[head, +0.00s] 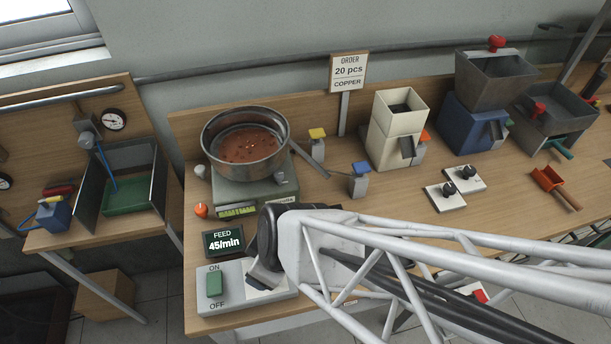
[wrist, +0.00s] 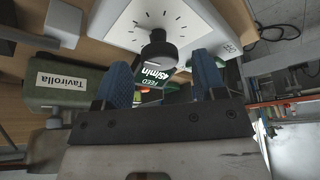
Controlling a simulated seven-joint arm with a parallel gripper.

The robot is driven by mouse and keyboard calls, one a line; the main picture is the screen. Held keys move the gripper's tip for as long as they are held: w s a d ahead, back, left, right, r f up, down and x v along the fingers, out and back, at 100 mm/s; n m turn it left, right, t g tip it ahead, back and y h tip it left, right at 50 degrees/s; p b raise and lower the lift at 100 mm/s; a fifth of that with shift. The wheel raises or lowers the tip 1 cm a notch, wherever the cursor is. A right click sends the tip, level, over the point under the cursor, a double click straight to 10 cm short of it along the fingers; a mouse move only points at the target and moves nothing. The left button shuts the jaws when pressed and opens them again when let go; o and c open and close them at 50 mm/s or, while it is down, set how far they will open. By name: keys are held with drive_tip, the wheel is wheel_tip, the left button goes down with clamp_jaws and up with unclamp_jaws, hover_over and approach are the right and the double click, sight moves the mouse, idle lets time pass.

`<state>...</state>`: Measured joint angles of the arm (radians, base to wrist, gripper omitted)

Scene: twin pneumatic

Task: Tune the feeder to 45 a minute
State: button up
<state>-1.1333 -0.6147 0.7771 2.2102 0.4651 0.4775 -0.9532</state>
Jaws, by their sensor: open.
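The bowl feeder (head: 250,188) stands on the bench with copper-coloured pieces in its round metal bowl (head: 215,150). Its display (head: 224,243) reads FEED 45/min; the display (wrist: 158,76) also shows upside down in the wrist view. The control box (head: 238,302) has a green ON/OFF switch (head: 214,284). In the wrist view the black dial knob (wrist: 157,48) sits on a white plate with tick marks (wrist: 128,22). My gripper (wrist: 160,64) is open, its blue fingers either side of the knob's line, apparently not touching it. My arm hides the knob in the head view.
An order sign (head: 348,72) reads 20 pcs COPPER.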

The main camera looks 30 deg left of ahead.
drive_tip(key=v, duration=0.6)
drive_tip(key=shift+r, duration=0.25)
drive_tip(key=shift+w+d, duration=0.1)
drive_tip(key=shift+d, duration=0.1)
drive_tip(key=w+d+r+m+t+h, duration=0.1)
drive_tip(key=w+d+r+m, duration=0.35)
drive_tip(key=w+d, duration=0.35)
drive_tip(key=w+d+r+m+t+h, duration=0.1)
drive_tip(key=w+d+r+m, duration=0.2)
drive_tip(key=w+d+m, duration=0.5)
drive_tip(key=s+d+r+m+h, duration=0.1)
drive_tip(key=d+r+m, duration=0.1)
drive_tip(key=d, duration=0.9)
drive_tip(key=s+d+r+m+t+h, duration=0.1)
drive_tip(key=d+r+m, duration=0.2)
drive_tip(key=d, duration=0.8)
drive_tip(key=shift+d+r+m+h, duration=0.3)
drive_tip(key=shift+d+m, duration=0.05)
drive_tip(key=shift+m, duration=0.8)
idle(1.1)
